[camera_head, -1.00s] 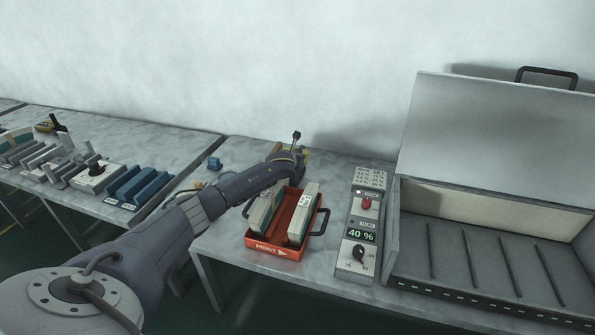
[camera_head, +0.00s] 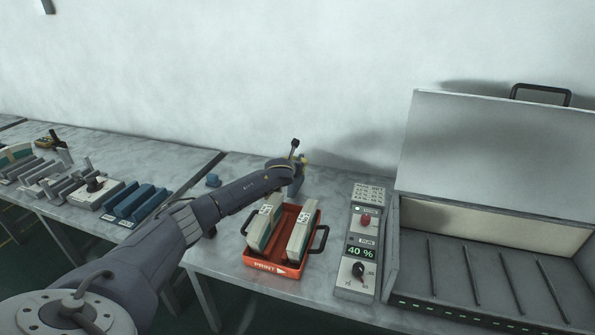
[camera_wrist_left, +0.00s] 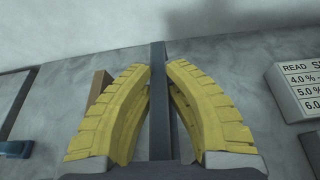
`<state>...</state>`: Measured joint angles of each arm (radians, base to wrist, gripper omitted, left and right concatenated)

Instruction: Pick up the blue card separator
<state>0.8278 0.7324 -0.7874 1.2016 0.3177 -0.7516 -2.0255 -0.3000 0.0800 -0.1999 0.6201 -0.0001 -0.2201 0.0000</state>
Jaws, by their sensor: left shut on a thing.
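My left gripper (camera_wrist_left: 158,115) is shut on a thin, dark slate-blue bar, seen edge-on, which I take for the blue card separator (camera_wrist_left: 158,75). It stands upright between the yellow fingers in the left wrist view and reaches past their tips. In the head view my left gripper (camera_head: 304,162) is small, over the table behind the red tray (camera_head: 272,267), and its fingers are partly hidden by my own wrist. The tray holds a left card pack (camera_head: 264,226) and a right card pack (camera_head: 302,232). My right gripper does not show.
A control box (camera_head: 358,267) reading 40 % stands right of the tray, beside an open lidded case (camera_head: 480,250). A small blue block (camera_head: 213,180) lies at the table's back left. Blue blocks (camera_head: 135,202) stand on the left table. A brown piece (camera_wrist_left: 99,84) shows behind the left finger.

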